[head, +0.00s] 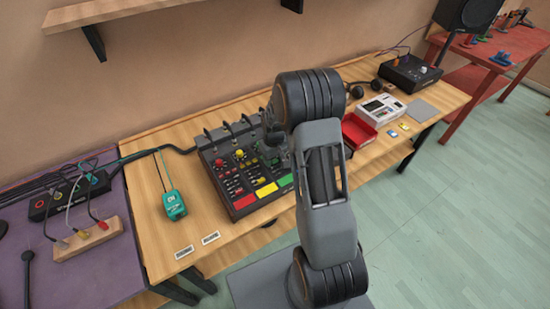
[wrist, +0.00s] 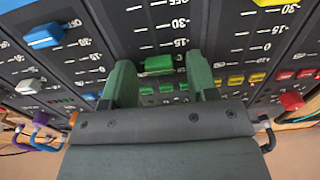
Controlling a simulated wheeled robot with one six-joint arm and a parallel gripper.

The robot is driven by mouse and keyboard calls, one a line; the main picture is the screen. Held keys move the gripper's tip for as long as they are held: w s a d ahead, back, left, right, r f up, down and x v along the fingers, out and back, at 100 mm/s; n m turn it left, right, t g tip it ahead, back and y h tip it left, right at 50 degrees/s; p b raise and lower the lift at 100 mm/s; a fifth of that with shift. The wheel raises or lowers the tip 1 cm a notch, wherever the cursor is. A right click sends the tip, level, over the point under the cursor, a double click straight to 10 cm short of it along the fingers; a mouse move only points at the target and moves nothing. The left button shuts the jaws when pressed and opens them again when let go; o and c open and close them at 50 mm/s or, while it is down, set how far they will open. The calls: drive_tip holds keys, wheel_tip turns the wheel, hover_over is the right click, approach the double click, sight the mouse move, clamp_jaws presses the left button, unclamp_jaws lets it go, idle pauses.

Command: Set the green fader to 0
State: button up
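The green fader (wrist: 158,63) is a small green cap on a dark mixer panel in the wrist view. It sits just below a -15 label; the mark right beside it is too small to read surely. My gripper (wrist: 162,78) is open, its two dark green fingers on either side of the fader with a visible gap at each side. The mixer (head: 228,180) stands on the wooden table in the head view.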

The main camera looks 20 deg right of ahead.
sight(274, 159)
wheel_tip(274, 159, up, 14)
drive_tip(key=b, duration=0.1)
idle(0.6)
drive_tip(key=shift+f, duration=0.15)
idle(0.4)
